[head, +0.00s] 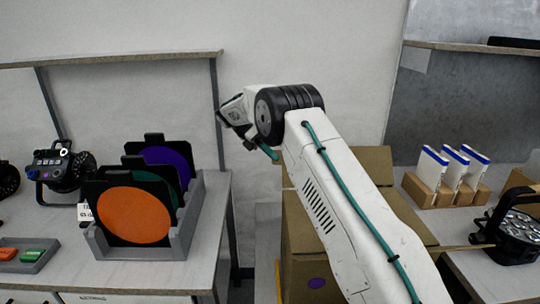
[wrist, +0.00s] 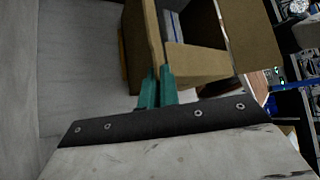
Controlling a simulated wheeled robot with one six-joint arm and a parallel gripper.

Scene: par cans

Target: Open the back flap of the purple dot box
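The purple dot box is a brown cardboard box (head: 297,250) standing below my arm in the head view. Its purple dot (head: 317,283) shows low on the front face. A cardboard panel (head: 375,162) shows at the box's back, and another flap spreads to the right; my arm hides much of the top. In the wrist view my gripper (wrist: 157,90) has its teal fingers close together beside the cardboard (wrist: 195,62). A narrow cardboard edge runs down to the fingertips; I cannot tell whether they touch it. The fingers look shut, with nothing clearly between them.
A left table (head: 150,274) bears a grey rack (head: 187,228) with orange, green and purple discs, and a stage light (head: 62,168). A right table holds white-and-blue packs (head: 450,168) in cardboard holders and a par light (head: 512,230). The wall stands close behind my wrist.

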